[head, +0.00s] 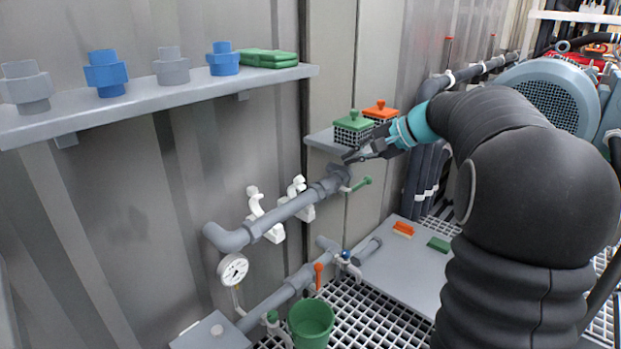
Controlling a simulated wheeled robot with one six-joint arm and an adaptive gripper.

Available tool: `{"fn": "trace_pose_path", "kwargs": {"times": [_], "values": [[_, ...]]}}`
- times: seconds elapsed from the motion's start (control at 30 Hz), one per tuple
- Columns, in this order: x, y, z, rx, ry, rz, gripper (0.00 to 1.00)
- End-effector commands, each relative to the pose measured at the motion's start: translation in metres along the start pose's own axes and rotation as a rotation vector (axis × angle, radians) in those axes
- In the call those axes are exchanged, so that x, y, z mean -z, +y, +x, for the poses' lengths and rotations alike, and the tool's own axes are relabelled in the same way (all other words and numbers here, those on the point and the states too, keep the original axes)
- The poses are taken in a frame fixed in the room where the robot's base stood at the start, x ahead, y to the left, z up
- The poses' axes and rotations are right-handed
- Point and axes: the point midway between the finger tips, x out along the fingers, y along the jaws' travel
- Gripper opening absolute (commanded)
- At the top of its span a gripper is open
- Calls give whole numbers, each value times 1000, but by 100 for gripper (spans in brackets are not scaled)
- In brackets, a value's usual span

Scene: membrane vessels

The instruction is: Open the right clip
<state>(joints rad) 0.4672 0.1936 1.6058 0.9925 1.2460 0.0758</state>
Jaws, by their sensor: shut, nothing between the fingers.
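Two white clips sit on the upper grey pipe (290,209) along the wall. The right clip (297,186) has a white upper part rising above the pipe and a white part below it; the pipe lies between them. The left clip (254,200) looks similar, with a hooked upper part standing above the pipe. I cannot tell for sure whether the right clip is latched. My gripper (349,158) is shut and empty, to the right of and above the right clip, close to the pipe's right end. It is apart from the clip.
A green-handled valve (361,184) is just below my gripper. A small shelf (322,139) behind it bears a green-topped basket (352,128) and an orange-topped one (380,112). A gauge (232,269) hangs at the pipe's left end. A long shelf (150,99) juts out above.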

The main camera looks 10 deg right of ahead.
Motion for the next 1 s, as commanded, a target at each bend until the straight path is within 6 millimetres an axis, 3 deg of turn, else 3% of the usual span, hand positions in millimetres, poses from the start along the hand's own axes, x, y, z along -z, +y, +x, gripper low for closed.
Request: {"fn": "trace_pose_path", "kwargs": {"times": [0.23, 0.7, 1.0], "values": [[4, 0, 23, 8, -3, 7, 0], [3, 0, 108, 6, -3, 6, 0], [3, -1, 137, 7, -2, 6, 0]]}}
